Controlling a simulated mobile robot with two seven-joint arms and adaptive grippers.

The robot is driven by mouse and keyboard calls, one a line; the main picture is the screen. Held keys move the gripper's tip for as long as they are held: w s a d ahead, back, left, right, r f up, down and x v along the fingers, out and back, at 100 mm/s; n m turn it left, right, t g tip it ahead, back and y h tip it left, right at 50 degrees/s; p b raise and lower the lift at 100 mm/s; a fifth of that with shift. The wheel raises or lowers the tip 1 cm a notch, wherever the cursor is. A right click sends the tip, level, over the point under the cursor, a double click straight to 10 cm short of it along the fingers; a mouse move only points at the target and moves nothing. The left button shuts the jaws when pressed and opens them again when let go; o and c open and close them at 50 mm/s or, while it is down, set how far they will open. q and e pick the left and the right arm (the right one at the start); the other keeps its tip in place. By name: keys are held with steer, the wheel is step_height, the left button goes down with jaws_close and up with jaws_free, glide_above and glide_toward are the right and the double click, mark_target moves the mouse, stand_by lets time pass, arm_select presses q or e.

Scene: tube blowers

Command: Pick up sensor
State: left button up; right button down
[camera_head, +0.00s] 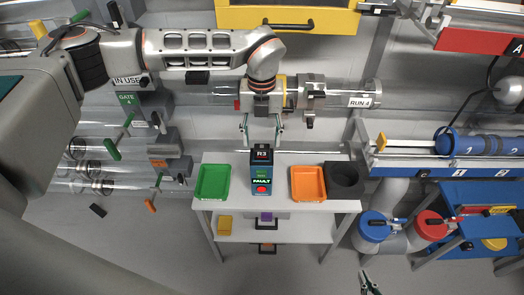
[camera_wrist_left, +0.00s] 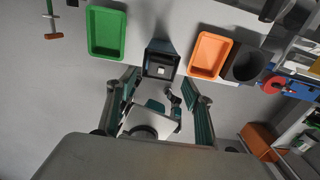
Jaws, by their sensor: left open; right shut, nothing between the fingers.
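A dark blue upright unit (camera_head: 262,178) stands at the middle of the white table, with R3 on top, a FAULT label and a red button on its front. It is the likeliest sensor, but no label says so. In the left wrist view the unit (camera_wrist_left: 161,60) shows from above, with a small white square in its dark top. My left gripper (camera_head: 261,128) is open and empty, just behind and above the unit, fingers pointing down; in the wrist view its fingers (camera_wrist_left: 160,88) are spread wide below the unit. My right gripper (camera_head: 369,284) is shut and empty at the bottom edge.
Clear tubes (camera_head: 225,91) run along the wall behind. Blue and red lidded containers (camera_head: 373,227) stand right of the table.

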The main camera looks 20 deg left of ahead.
mark_target(262, 148)
arm_select(q)
steer(key=shift+w+f, duration=0.1)
steer(key=shift+f, duration=1.9)
steer(key=c, duration=1.2)
steer(key=shift+r, duration=0.1)
